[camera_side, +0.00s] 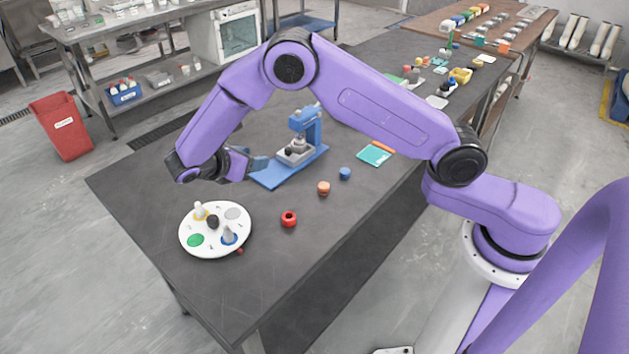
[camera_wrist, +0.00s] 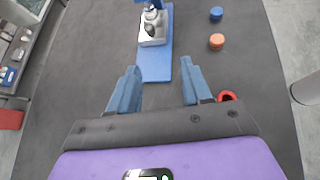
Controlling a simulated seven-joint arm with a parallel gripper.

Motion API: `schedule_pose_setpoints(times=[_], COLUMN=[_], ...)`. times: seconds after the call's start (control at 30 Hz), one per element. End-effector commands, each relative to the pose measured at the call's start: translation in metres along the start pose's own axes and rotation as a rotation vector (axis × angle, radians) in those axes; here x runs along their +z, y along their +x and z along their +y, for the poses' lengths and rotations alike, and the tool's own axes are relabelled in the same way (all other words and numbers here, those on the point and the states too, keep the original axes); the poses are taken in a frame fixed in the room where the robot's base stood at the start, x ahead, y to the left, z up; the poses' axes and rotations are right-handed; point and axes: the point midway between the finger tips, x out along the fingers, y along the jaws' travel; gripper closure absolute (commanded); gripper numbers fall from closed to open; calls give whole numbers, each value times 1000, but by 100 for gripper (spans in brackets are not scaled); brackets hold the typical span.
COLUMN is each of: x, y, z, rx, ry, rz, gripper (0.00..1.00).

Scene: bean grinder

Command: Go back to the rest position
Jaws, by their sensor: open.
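My gripper (camera_wrist: 157,88) is open, with nothing between its two blue fingers in the wrist view. In the side view my gripper (camera_side: 256,164) is above the dark table, close to the near end of a blue grinder stand (camera_side: 306,127). The stand's blue base also shows in the wrist view (camera_wrist: 157,64), ahead of the fingertips, with a grey metal block on it. I cannot tell from these frames whether the fingers touch the base.
A round white tray (camera_side: 189,247) with coloured spots and small pieces stands at the front. A red ring (camera_side: 289,219), an orange cap (camera_side: 323,188) and a blue cap (camera_side: 345,173) lie on the table. A teal pad (camera_side: 373,155) lies farther right.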

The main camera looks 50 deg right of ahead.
Motion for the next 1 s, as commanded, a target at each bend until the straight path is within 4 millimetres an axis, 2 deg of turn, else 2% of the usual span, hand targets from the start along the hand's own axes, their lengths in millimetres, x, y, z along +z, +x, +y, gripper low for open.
schedule_pose_setpoints(times=[0.03, 0.27, 0.47, 0.73, 1.0], x=[10, 38, 62, 90, 110], y=[-8, -34, -49, -57, -51], z=[-9, -64, -123, -216, -309], rx=[1, -24, -69, -165, -301], ry=[31, 154, 255, 381, 488], rz=[49, 262, 445, 685, 897], gripper=[52, 52, 52, 52, 52])
